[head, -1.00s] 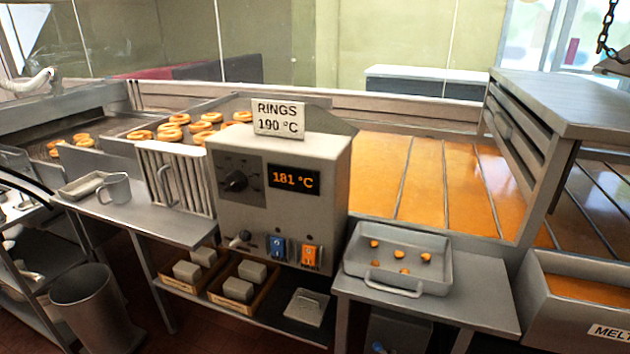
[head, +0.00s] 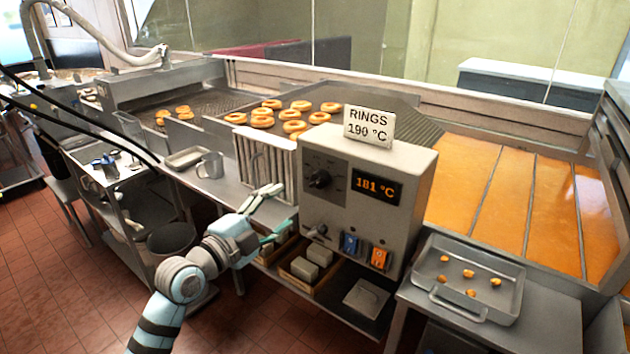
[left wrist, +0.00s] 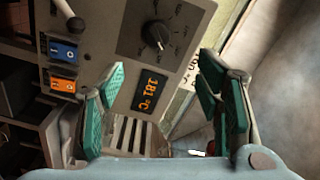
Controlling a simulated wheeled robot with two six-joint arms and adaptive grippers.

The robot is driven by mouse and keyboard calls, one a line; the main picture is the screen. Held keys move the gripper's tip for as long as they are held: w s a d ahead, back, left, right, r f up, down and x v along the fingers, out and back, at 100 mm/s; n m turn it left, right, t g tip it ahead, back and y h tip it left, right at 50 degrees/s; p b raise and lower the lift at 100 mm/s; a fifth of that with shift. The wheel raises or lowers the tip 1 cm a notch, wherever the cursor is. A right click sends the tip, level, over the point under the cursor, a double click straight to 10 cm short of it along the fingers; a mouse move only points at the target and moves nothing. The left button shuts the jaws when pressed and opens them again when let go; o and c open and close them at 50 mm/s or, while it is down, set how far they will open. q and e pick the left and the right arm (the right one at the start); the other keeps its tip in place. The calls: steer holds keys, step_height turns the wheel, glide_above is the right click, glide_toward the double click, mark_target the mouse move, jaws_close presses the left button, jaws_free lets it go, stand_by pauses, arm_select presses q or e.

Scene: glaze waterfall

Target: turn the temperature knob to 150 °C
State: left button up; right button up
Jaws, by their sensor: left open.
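The black temperature knob (head: 320,179) is on the dark dial plate at the upper left of the grey control box (head: 408,219). It also shows in the left wrist view (left wrist: 155,36), with a pale pointer mark; the dial numbers are too small to read. The orange display (head: 376,187) beside it reads 181 °C. My left gripper (head: 282,208) is in front of the box, lower and left of the knob, apart from it. In the left wrist view its green-padded fingers (left wrist: 162,75) are spread and empty, with the knob beyond them. My right gripper is out of view.
A sign (head: 369,126) reading RINGS 190 °C stands on the box. A small lever (head: 317,231), a blue switch (head: 350,243) and an orange switch (head: 380,258) sit below the knob. A ribbed rack (head: 264,160) stands left; a tray (head: 467,280) of orange pieces lies right.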

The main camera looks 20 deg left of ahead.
mark_target(314, 185)
arm_select(q)
steer(key=x, duration=1.3)
steer(key=shift+w+f, duration=0.2)
steer(key=shift+w, duration=0.25)
steer(key=shift+c, duration=0.6)
steer(key=c, duration=1)
steer(key=shift+c, duration=0.2)
